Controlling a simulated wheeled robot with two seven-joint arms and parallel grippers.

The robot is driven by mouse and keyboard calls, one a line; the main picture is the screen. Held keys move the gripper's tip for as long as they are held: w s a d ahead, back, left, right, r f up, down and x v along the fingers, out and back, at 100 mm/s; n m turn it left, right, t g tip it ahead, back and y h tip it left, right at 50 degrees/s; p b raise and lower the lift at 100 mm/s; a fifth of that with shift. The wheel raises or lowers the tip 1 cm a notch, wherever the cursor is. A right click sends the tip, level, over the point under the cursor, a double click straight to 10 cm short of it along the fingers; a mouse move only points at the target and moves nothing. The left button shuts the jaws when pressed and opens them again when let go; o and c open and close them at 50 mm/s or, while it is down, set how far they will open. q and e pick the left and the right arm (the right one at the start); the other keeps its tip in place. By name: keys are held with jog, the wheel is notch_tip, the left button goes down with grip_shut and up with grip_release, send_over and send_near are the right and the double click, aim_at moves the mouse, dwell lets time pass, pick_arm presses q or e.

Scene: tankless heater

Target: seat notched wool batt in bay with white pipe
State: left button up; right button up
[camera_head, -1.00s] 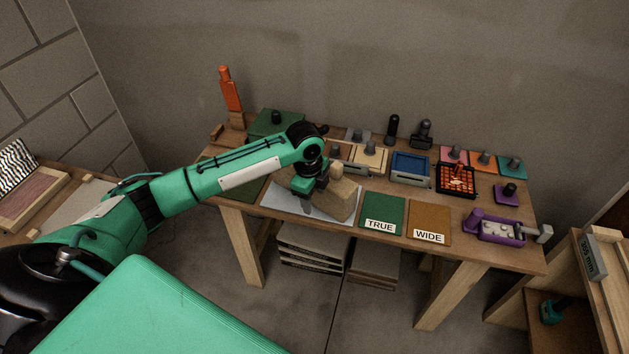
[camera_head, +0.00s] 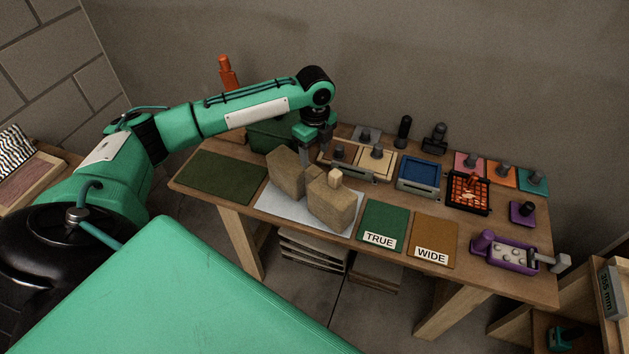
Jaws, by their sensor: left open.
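A tan wool batt (camera_head: 332,203) stands on a pale sheet on the bench, with a notch or gap between its right part and a taller tan part (camera_head: 287,173). I cannot tell whether these are one piece or two. A small light cube (camera_head: 335,179) sits at the top of the right part. My left gripper (camera_head: 314,158) is open, pointing down just behind the tan parts; its fingertips are partly hidden. No bay with a white pipe can be made out. My right gripper is not in view.
A dark green mat (camera_head: 221,176) lies clear at the bench's left. Mats marked TRUE (camera_head: 382,221) and WIDE (camera_head: 434,238) lie to the right. Behind are a blue tray (camera_head: 419,173) and a black grid tray (camera_head: 468,192). A purple tray (camera_head: 507,254) sits near the right end.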

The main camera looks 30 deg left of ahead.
aim_at(314, 170)
pick_arm(q)
notch_tip(314, 170, down, 5)
jog(key=shift+s+f+p, duration=0.15)
jog(key=shift+f+p, duration=0.05)
jog(key=shift+p, duration=0.3)
jog(key=shift+f, duration=0.25)
jog(key=f, duration=0.1)
jog(key=f+p, duration=0.2)
jog(key=f, duration=0.1)
jog(key=shift+w+a, duration=0.2)
jog(key=shift+a, duration=0.05)
jog(key=shift+f, duration=0.6)
grip_shut()
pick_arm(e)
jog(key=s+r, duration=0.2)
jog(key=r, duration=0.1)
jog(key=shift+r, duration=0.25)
